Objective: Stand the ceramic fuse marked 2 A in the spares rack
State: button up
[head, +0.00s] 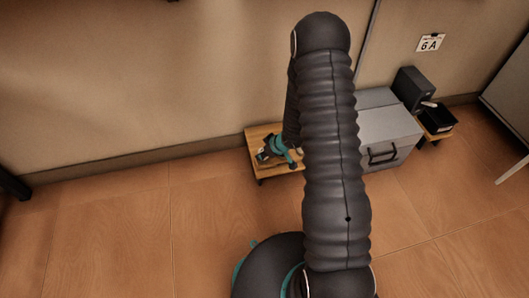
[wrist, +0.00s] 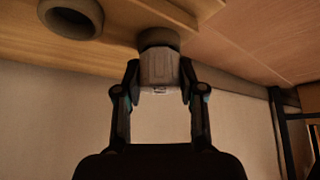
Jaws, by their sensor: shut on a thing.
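My gripper (wrist: 160,82) is shut on a pale grey, ribbed cylinder, the ceramic fuse (wrist: 158,68), with one finger on each side. The fuse's far end meets a dark round ring (wrist: 159,37) on a wooden surface; I cannot tell whether it is inside the ring or only against it. A second round ring (wrist: 70,15), open and empty, is to the left. No 2 A mark is legible. In the head view my gripper (head: 279,151) is low over a small wooden stand (head: 262,132), partly hidden by my arm. The fuse cannot be made out there.
A grey case (head: 388,128) with a black handle stands right of the wooden stand. Beyond it are a dark box (head: 411,88) and a black tray (head: 439,121). A sign reading 6 A (head: 430,43) is on the wall.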

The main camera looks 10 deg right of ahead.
jog(key=shift+f, duration=0.15)
jog(key=o, duration=1.7)
jog(key=shift+c, duration=0.2)
jog(key=shift+r+p, duration=3.5)
jog(key=shift+r, duration=0.1)
jog(key=shift+f, duration=0.1)
